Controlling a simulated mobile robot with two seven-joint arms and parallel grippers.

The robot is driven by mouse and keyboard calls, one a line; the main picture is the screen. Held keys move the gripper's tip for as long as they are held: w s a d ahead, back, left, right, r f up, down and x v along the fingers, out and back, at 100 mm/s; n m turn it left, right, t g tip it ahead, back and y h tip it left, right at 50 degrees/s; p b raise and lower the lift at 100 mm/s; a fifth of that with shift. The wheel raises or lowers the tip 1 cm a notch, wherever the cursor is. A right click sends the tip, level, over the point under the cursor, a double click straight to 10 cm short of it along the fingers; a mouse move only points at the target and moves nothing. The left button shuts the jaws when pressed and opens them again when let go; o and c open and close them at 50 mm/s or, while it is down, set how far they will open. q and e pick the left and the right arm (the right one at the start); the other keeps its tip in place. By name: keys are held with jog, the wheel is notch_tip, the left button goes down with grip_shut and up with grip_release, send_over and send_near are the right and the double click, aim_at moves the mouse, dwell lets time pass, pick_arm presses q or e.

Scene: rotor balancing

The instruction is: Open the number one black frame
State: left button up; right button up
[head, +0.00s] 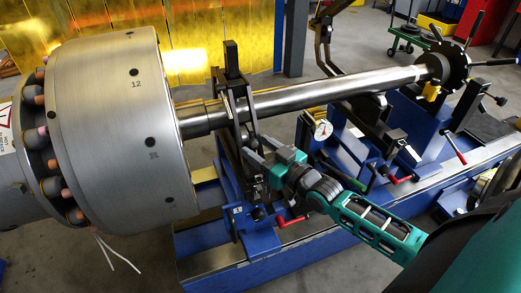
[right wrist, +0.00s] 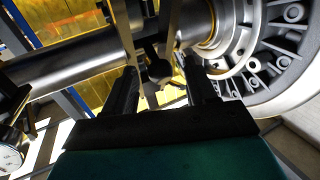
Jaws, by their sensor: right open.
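A black frame (head: 236,100) stands around the steel shaft (head: 310,95) beside the large grey rotor drum (head: 125,130) and looks closed over the shaft. A small white label on its blue stand is too small to read. My right gripper (head: 262,172) is at the near side of this frame, below the shaft. In the right wrist view its two black fingers (right wrist: 160,92) are apart, with a dark knob-like part (right wrist: 158,72) of the frame between and just beyond their tips. I cannot tell whether they touch it. My left gripper is out of view.
A second black frame (head: 324,42) farther along the shaft has its upper arm raised. Red-handled levers (head: 291,221) stick out from the blue base (head: 215,222). A dial gauge (head: 321,129) stands right of my gripper. A black disc with handles (head: 450,67) is at the shaft's far end.

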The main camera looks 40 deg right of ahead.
jog(key=shift+c, duration=0.3)
grip_shut()
dwell(0.3)
